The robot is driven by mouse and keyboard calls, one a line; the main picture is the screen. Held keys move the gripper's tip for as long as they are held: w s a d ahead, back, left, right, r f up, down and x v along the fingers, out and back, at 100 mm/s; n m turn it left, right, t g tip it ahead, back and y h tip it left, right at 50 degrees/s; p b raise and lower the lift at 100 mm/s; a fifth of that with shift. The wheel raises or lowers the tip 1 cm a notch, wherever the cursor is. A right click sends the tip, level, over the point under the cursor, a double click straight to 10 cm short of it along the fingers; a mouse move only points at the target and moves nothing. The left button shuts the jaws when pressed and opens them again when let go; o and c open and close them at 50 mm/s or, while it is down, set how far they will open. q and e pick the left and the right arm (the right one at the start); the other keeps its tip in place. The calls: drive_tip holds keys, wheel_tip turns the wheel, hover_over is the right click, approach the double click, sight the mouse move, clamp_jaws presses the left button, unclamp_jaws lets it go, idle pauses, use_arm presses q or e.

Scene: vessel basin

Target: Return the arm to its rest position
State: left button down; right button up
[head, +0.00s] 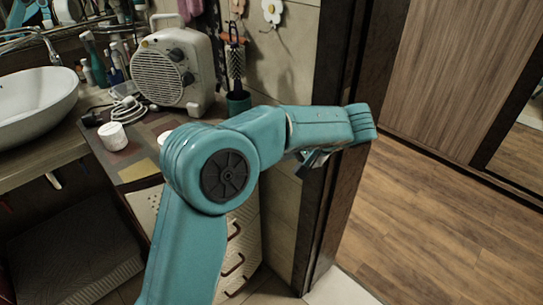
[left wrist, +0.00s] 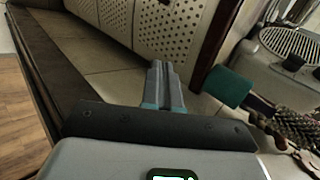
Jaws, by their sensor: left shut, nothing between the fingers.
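My left arm (head: 215,170) is teal and rises from the bottom of the head view, bends at a round joint and reaches right in front of the door frame. My left gripper (head: 314,160) shows only in part below the forearm. In the left wrist view the two grey fingers of my left gripper (left wrist: 160,68) are together, with nothing between them. They are in the air, in front of the tiles and perforated drawer fronts (left wrist: 165,25). My right gripper is in neither view.
A white heater (head: 175,70), a teal cup (head: 238,102) with a brush and a white jar (head: 113,136) stand on the counter. A sink (head: 35,105) is at the left. The dark door frame (head: 335,75) is close to the forearm. Wood floor (head: 430,225) lies open at the right.

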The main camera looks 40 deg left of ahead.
use_arm(q)
drive_tip(key=shift+d+r, duration=0.15)
drive_tip(key=shift+d, duration=0.05)
drive_tip(key=s+d+f+m+h+p, duration=0.25)
drive_tip(key=d+f, duration=0.25)
drive_tip(key=f, duration=0.4)
drive_tip(key=s+d+f+m+h+p, duration=0.15)
drive_tip(key=d+f+h, duration=0.35)
drive_tip(key=f, duration=0.5)
drive_tip(key=s+d+f+n+h+p, duration=0.2)
drive_tip(key=s+d+f, duration=0.3)
drive_tip(key=s, duration=0.3)
drive_tip(key=s+d+f+n+t+h+p, duration=0.1)
drive_tip(key=s+d+f+n+h+p, duration=0.1)
drive_tip(key=s+d+f+h, duration=0.2)
drive_tip(key=s+d+f, duration=0.1)
drive_tip(key=s+d, duration=0.2)
drive_tip(key=s, duration=0.2)
drive_tip(key=shift+d+f+n+t, duration=0.25)
drive_tip(key=shift+d+n+t, duration=0.05)
drive_tip(key=shift+d, duration=0.05)
